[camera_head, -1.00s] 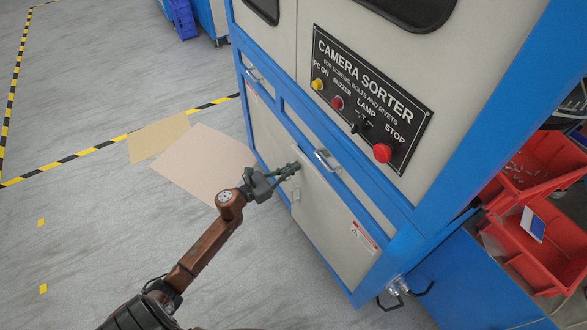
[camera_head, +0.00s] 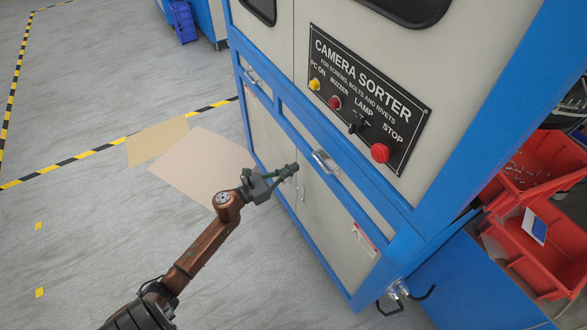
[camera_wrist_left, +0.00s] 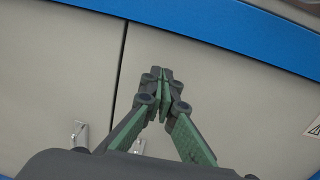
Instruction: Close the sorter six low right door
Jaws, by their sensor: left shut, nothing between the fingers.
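The camera sorter is a blue-framed cabinet with beige panels. Its low right door (camera_head: 335,232) lies in line with the frame and the low left door (camera_head: 266,135). In the left wrist view, the right door (camera_wrist_left: 235,115) and left door (camera_wrist_left: 55,80) meet at a narrow dark seam. My left gripper (camera_head: 292,170) is shut and empty in front of the right door's upper part, near the seam. Its fingertips also show in the left wrist view (camera_wrist_left: 165,75), against the right door. Whether they touch it is unclear. My right gripper is out of view.
Metal door handles (camera_wrist_left: 137,146) sit low beside the seam. A drawer handle (camera_head: 325,160) juts out above the right door. Red bins (camera_head: 540,240) stand at the right. The floor left of the cabinet is open, with beige sheets (camera_head: 205,165) on it.

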